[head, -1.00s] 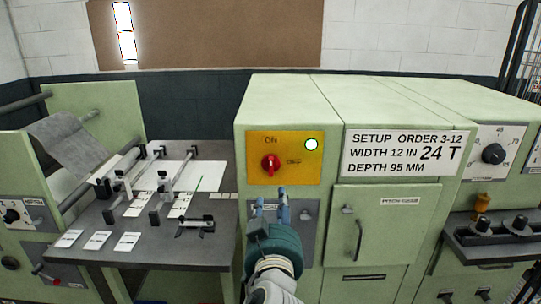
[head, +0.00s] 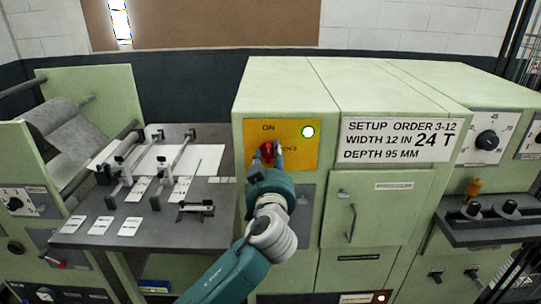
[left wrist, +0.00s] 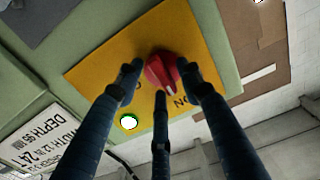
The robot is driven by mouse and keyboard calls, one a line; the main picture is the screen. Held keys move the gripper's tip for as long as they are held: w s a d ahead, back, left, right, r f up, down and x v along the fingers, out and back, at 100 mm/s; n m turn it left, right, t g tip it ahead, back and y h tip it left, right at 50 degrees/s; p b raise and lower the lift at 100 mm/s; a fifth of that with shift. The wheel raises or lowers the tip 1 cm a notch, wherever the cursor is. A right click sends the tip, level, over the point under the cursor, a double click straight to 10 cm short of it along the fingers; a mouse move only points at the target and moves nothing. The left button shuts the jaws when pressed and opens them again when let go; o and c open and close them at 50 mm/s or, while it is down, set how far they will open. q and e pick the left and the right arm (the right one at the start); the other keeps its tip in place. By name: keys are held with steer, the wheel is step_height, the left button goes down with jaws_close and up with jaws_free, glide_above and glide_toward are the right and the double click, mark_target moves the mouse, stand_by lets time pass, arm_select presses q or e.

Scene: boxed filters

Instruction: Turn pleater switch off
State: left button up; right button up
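The red rotary switch (head: 267,148) sits on a yellow plate (head: 308,157) with ON above it and OFF to its right. In the left wrist view the red knob (left wrist: 160,70) has its white mark toward the ON label. A round lamp (head: 308,132) with a green rim on the plate glows white. My left gripper (head: 266,156) is at the switch. In the left wrist view its fingers (left wrist: 160,76) are spread, one on each side of the knob and a third below it. I cannot tell if they touch it. The OFF label is partly hidden there.
The setup sign (head: 401,141) and a door with a handle (head: 352,222) are right of the switch. A grey work table (head: 150,232) with rods and cards stands at the left. A dial (head: 487,141) and a shelf (head: 480,230) are at the right.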

arm_select(q)
jaws_close()
arm_select(e)
steer(key=shift+s, duration=0.5)
